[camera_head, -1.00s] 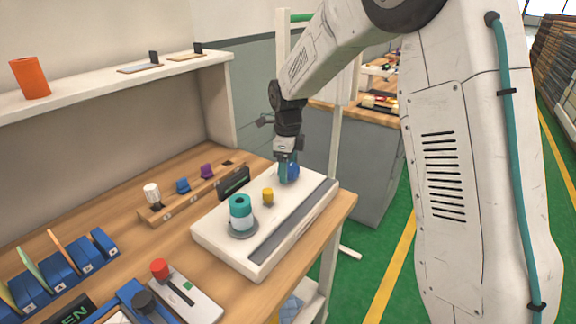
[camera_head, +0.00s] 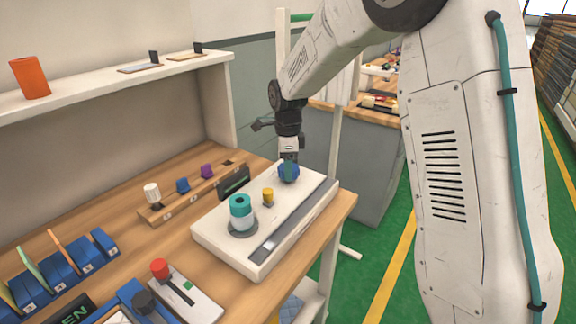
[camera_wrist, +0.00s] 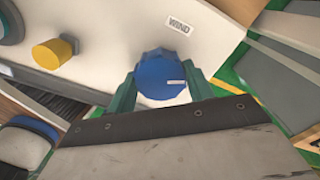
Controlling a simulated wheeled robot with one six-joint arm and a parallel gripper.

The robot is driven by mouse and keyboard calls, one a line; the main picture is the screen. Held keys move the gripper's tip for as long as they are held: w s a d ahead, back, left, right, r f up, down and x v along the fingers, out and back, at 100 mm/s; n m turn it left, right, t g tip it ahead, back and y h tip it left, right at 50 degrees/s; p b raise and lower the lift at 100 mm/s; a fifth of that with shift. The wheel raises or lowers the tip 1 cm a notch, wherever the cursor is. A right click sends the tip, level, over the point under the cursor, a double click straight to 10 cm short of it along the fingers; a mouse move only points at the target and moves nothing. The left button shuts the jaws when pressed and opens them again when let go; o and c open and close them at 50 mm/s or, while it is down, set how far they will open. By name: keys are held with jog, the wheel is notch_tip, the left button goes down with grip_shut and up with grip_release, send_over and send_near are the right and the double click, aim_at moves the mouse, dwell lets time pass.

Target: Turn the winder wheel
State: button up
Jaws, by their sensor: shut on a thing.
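The blue winder wheel (camera_head: 289,172) stands at the far right end of the white winder box (camera_head: 215,240). In the wrist view the blue wheel (camera_wrist: 160,80) is a ridged knob with a pale mark on its right side, beside the word WIND. My gripper (camera_head: 288,168) comes down on it from above. In the wrist view the green fingers of my gripper (camera_wrist: 160,88) are on either side of the wheel and shut on it. The wheel's lower edge is partly hidden by my gripper.
A yellow knob (camera_head: 268,196) and a teal and white spool (camera_head: 240,212) stand on the same box. A dark strip (camera_head: 290,226) runs along its front. A rack with small blue and purple pieces (camera_head: 190,190) is behind.

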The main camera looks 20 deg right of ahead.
jog(key=n, duration=1.3)
jog(key=shift+s+r+n, duration=0.1)
jog(key=shift+n, duration=0.2)
jog(key=n, duration=0.7)
jog(key=shift+d, duration=0.1)
jog(key=n, duration=0.6)
jog(key=shift+d+n, duration=0.1)
jog(key=shift+n, duration=0.3)
jog(key=n, duration=1.2)
jog(key=shift+w+n, duration=0.2)
jog(key=shift+n, duration=1.9)
